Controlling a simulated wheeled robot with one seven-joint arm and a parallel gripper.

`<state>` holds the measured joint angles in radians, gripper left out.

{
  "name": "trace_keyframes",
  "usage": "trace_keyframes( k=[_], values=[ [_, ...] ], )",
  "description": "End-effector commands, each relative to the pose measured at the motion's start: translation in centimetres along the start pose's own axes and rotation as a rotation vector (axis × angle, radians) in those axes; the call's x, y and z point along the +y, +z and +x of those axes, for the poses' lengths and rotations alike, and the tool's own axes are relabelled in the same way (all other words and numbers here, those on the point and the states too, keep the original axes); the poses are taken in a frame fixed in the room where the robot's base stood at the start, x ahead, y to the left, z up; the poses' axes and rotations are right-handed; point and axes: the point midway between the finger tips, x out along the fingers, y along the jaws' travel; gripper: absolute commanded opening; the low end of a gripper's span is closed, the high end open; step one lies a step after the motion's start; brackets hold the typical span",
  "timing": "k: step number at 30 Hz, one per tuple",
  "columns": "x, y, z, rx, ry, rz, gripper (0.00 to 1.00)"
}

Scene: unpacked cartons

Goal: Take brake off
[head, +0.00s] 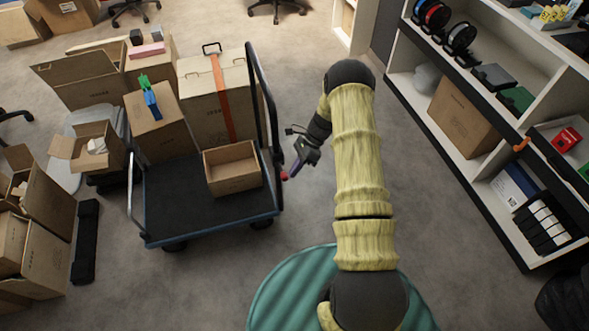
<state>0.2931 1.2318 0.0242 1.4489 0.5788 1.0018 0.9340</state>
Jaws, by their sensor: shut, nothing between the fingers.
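A flat cart (185,203) with a dark deck and a blue edge stands left of the middle. A small red part (284,176) shows at the right side of the cart, low beside its frame; it may be the brake, but it is too small to tell. My gripper (292,172) is shut and empty, pointing down and left. Its tips are right at the red part; I cannot tell whether they touch it. The cart's wheels are mostly hidden under the deck.
The cart carries an open wooden box (232,188), a tall box with an orange strap (200,110) and other cartons. A tall dark handle (262,85) rises near my gripper. Shelves (425,135) stand at the right. The floor between is clear.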

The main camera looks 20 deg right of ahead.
Motion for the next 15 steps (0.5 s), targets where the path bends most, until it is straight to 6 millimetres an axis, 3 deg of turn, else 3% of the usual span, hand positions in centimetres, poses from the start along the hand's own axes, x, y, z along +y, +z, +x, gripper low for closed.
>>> trace_keyframes(
  k=[15],
  values=[
    [0.5, 0.9, -1.3, 0.0, 0.0, 0.001, 0.0]
  ],
)
